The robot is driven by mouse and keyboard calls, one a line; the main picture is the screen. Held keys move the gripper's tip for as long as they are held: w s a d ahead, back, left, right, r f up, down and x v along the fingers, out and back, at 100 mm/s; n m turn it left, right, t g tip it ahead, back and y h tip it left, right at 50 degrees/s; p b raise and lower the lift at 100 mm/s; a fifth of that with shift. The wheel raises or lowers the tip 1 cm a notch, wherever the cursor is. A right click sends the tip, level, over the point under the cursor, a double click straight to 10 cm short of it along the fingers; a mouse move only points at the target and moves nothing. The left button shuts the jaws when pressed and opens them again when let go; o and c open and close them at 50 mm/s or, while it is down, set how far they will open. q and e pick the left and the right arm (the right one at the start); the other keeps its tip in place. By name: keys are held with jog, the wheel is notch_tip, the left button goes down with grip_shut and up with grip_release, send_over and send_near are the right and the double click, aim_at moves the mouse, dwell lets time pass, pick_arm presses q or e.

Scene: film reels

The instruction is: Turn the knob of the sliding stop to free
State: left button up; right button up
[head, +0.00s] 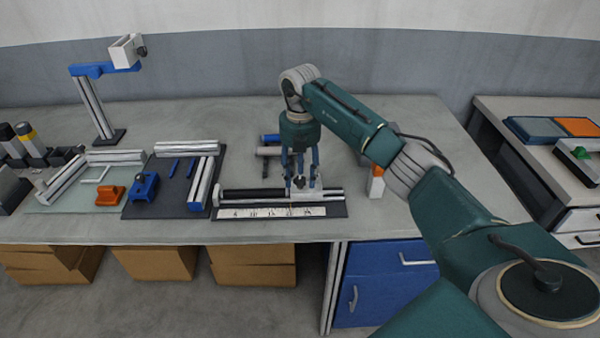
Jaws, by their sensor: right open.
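The sliding stop (306,195) is a pale block on a dark rail (253,195) at the middle front of the table, with a white ruled scale (272,212) along its front. My right gripper (301,186) points straight down over the stop, its blue fingers apart around a small dark knob (299,182). Whether the fingers touch the knob is too small to tell. The fingers partly hide the knob, and its setting cannot be read. My left gripper is not in view.
Left of the rail lie a dark board (175,190) with a blue clamp (145,186) and a pale green board with an orange block (110,195). A blue-armed stand (92,105) rises behind them. An orange-and-white object (377,183) stands right of the rail, by my arm.

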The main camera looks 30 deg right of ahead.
jog(key=c, duration=1.2)
jog(key=shift+o, duration=0.2)
